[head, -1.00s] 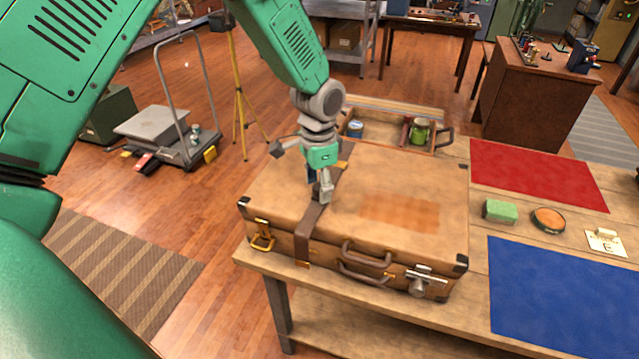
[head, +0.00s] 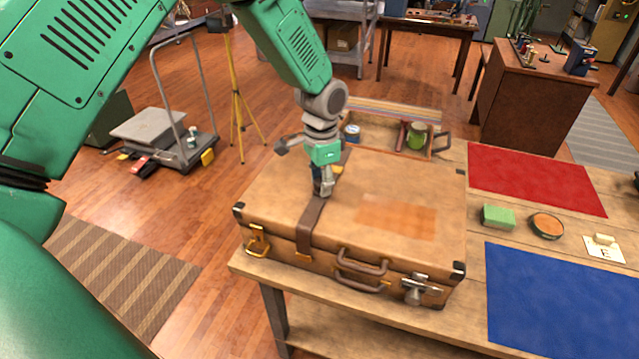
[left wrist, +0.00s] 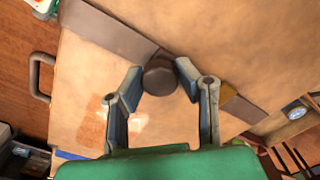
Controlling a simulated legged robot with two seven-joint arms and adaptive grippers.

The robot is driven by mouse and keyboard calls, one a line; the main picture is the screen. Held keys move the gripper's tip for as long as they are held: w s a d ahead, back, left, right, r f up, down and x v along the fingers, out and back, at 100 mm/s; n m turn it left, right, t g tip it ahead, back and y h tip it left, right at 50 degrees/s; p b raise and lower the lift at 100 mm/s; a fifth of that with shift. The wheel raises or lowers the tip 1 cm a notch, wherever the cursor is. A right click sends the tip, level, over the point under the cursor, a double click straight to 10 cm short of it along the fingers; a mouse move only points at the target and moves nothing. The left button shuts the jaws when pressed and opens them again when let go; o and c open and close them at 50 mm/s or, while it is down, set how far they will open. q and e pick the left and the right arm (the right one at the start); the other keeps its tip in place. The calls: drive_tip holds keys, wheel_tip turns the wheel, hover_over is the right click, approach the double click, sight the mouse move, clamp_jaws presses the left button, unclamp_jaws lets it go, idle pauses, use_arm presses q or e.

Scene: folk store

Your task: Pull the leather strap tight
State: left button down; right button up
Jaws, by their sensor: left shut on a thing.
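A large tan suitcase (head: 400,185) lies closed on the workbench. A brown leather strap (head: 311,222) runs across its lid near the left end and down its front. My left gripper (head: 325,192) is on the lid, shut on the strap. In the left wrist view, the fingers (left wrist: 160,80) close around a dark, rounded piece of the strap, and the flat strap (left wrist: 108,32) extends to the upper left. A brass-coloured piece (left wrist: 228,93) shows beside the right finger. The gripper hides part of the strap in the head view. My right gripper is not seen.
A tray (head: 375,146) with a green mug (head: 417,137) stands behind the suitcase. Red (head: 535,178) and blue (head: 570,298) mats lie to the right, with a green block (head: 498,216) and round tin (head: 547,226) between them. The suitcase's front-left corner is near the bench edge.

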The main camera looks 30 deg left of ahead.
use_arm(q)
drive_tip(key=c, duration=1.3)
unclamp_jaws()
drive_tip(key=shift+w+r, duration=0.2)
drive_tip(key=shift+c, duration=0.2)
drive_tip(key=shift+o, duration=0.9)
drive_tip(key=shift+d, duration=0.1)
drive_tip(key=shift+f, duration=0.15)
drive_tip(key=shift+r, duration=0.25)
wheel_tip(320, 180, up, 11)
drive_tip(key=shift+r, duration=0.15)
drive_tip(key=shift+w, duration=0.1)
